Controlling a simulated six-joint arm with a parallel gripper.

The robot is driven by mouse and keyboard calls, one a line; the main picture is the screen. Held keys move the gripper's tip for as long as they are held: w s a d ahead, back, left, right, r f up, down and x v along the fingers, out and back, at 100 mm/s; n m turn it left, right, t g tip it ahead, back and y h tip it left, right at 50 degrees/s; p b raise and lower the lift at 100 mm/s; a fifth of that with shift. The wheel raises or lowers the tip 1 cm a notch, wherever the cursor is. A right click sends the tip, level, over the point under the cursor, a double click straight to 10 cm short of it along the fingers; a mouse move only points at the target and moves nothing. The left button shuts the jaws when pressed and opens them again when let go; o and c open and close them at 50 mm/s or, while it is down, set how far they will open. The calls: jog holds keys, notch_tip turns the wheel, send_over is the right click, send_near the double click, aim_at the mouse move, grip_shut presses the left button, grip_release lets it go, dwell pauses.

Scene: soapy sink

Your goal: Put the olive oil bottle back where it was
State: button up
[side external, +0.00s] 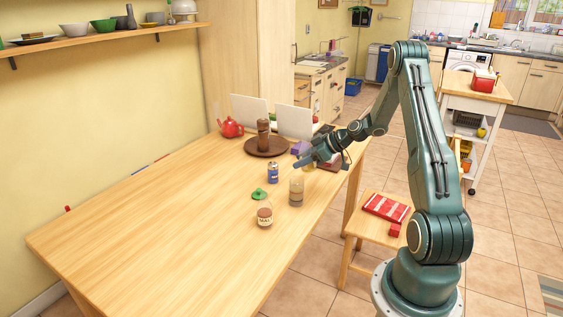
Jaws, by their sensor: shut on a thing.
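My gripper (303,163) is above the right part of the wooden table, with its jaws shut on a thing. A small yellowish patch (310,168) shows under the jaws; I take it to be the olive oil bottle, mostly hidden by the gripper. Just below in the picture, a clear glass container (296,191) with brownish contents stands upright on the table. I cannot tell whether the gripper touches it.
A blue can (273,173), a green lid-like item (259,194) and a labelled jar (265,215) stand nearby. Behind are a brown round tray (251,151) with a pepper mill (263,133), and a red teapot (231,127). The table's left and front (150,240) are clear.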

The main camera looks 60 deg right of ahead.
jog(key=shift+w+d+m+h, duration=0.3)
jog(key=shift+d, duration=0.1)
jog(key=w+d+r+m+h, duration=0.2)
jog(key=d+r+m+h, duration=0.1)
jog(key=d+m+h, duration=0.1)
jog(key=w+d+r+m+h, duration=0.3)
jog(key=d+m+h, duration=0.1)
jog(key=d, duration=0.3)
jog(key=shift+d+r+t+h, duration=0.3)
jog(key=shift+t, duration=0.1)
jog(key=shift+f, duration=0.1)
notch_tip(320, 180, down, 16)
jog(key=shift+f, duration=0.1)
jog(key=shift+f, duration=1.8)
jog(key=shift+f, duration=0.1)
